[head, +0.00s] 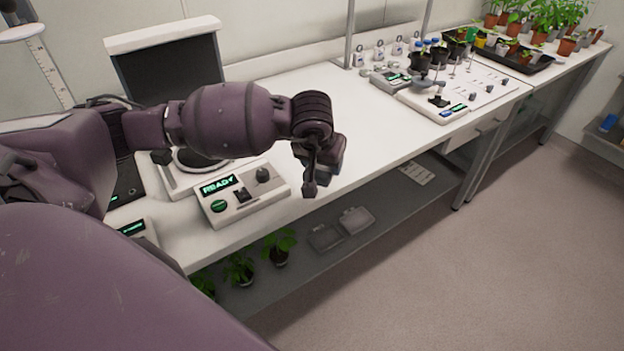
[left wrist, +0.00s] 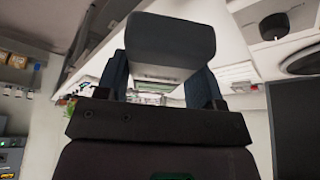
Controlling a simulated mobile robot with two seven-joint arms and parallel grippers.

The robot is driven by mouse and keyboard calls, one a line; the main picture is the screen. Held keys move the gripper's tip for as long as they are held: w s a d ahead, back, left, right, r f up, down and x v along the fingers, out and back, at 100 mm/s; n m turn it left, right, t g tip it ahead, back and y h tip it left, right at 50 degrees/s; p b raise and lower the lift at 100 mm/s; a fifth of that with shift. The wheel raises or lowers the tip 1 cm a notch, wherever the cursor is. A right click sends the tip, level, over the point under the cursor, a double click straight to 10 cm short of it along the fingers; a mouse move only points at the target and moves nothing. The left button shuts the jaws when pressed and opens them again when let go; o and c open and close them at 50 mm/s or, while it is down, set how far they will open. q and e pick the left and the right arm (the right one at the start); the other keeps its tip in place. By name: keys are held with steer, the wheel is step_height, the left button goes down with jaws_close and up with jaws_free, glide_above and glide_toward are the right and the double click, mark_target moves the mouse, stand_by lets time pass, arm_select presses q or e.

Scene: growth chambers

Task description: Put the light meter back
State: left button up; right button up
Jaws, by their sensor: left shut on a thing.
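My left gripper (head: 318,172) is over the front edge of the white bench, to the right of the box with the READY display, with its fingers pointing down. It is shut on a dark, blocky thing with a pale grey face, which I take to be the light meter (left wrist: 168,42); the left wrist view shows it between the two fingers (left wrist: 160,76). In the head view the held thing is mostly hidden by the gripper and wrist. No label or dial on it can be read. My right gripper is not in view.
The READY box (head: 240,193) stands at the bench's front edge. The white bench top (head: 350,110) is clear in the middle. A control panel (head: 470,90) with knobs and dark pots stands farther right, with potted plants (head: 535,15) beyond. A lower shelf holds trays (head: 355,220) and small plants (head: 279,245).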

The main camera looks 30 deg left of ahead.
arm_select(q)
steer(key=w+a+r+n+b, duration=0.2)
steer(key=w+a+r+b, duration=0.2)
steer(key=a+r+b, duration=0.55)
steer(key=shift+y, duration=0.3)
steer(key=f, duration=0.5)
steer(key=d+f+p, duration=0.1)
steer(key=f, duration=0.5)
steer(key=d+f+p, duration=0.1)
steer(key=f, duration=0.4)
steer(key=shift+w+f, duration=0.15)
steer(key=shift+f, duration=0.35)
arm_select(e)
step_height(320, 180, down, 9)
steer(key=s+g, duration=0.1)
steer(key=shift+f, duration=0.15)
arm_select(q)
steer(key=shift+f, duration=0.1)
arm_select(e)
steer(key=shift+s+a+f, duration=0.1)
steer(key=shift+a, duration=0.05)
arm_select(q)
steer(key=shift+f+b, duration=0.35)
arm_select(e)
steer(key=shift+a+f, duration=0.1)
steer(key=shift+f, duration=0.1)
arm_select(q)
steer(key=shift+f, duration=0.1)
